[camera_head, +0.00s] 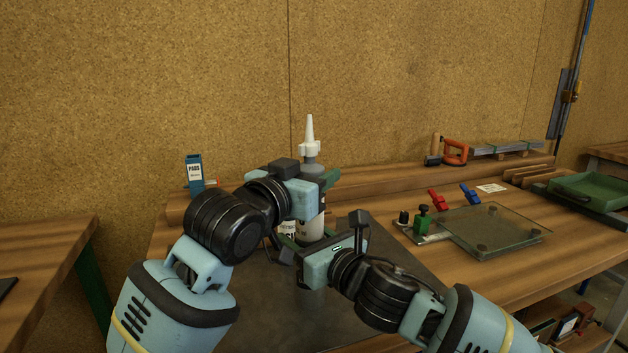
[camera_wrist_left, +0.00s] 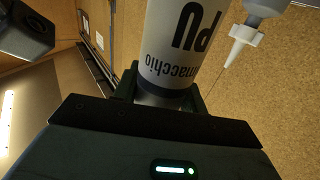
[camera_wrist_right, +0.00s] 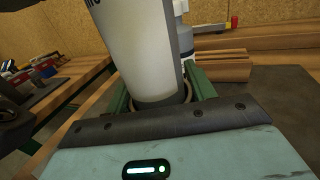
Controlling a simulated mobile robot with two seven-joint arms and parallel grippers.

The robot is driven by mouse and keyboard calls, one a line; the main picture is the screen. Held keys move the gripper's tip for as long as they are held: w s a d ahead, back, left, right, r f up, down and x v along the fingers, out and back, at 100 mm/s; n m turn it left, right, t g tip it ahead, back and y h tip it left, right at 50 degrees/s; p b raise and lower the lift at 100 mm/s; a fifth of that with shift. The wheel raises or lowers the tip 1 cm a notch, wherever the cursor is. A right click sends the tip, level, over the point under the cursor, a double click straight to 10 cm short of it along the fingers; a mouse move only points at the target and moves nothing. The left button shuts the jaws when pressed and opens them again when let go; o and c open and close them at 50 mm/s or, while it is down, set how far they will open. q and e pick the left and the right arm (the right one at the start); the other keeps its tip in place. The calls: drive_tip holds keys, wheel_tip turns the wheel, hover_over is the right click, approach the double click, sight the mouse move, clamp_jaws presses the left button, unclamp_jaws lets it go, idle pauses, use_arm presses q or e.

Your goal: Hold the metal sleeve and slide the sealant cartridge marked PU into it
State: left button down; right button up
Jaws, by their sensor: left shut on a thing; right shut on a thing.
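The PU sealant cartridge (camera_head: 311,225) stands upright with its white nozzle at the top. Its PU label (camera_wrist_left: 193,30) shows upside down in the left wrist view. My left gripper (camera_head: 311,186) is shut on it near its upper end. My right gripper (camera_head: 322,262) is below, shut on the metal sleeve, which shows as a grey strip (camera_wrist_right: 184,50) along the cartridge and a ring at its lower end. The cartridge appears lined up within the sleeve. My grippers hide much of both, and I cannot tell how deep it sits.
A second cartridge (camera_head: 287,229) stands close behind on the dark mat (camera_head: 400,255); its nozzle (camera_wrist_left: 244,42) shows in the left wrist view. A glass pane (camera_head: 497,228) with clamps lies right. A blue PADS box (camera_head: 195,172) stands back left.

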use_arm(q)
drive_tip(key=shift+r, duration=1.3)
idle(0.4)
drive_tip(key=shift+f, duration=5.05)
drive_tip(key=c, duration=0.7)
unclamp_jaws()
drive_tip(key=shift+f, duration=0.1)
drive_tip(key=shift+c, duration=0.2)
drive_tip(key=shift+f, duration=0.15)
